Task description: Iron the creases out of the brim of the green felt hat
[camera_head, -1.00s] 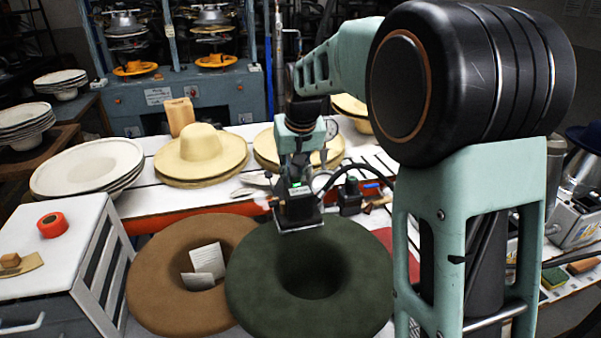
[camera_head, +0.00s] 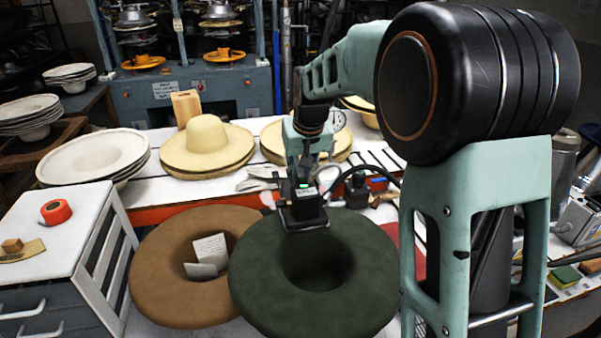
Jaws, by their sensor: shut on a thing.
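The green felt hat (camera_head: 260,285) lies brim up at the lower middle, its round crown opening facing up. My gripper (camera_head: 304,184) is above the far side of its brim. It is shut on a dark, flat-soled iron (camera_head: 303,210) with a small green light on top. The iron's sole is at the far part of the brim, left of centre; I cannot tell whether it touches the felt. A black hose (camera_head: 362,166) curves from the iron to the right. No creases can be made out on the visible brim.
A brown felt hat (camera_head: 160,280) with paper slips in it lies close on the left. Behind are a white bench (camera_head: 165,190) with straw hats (camera_head: 205,146) and a pale hat stack (camera_head: 90,160). A drawer cabinet (camera_head: 70,250) stands at left.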

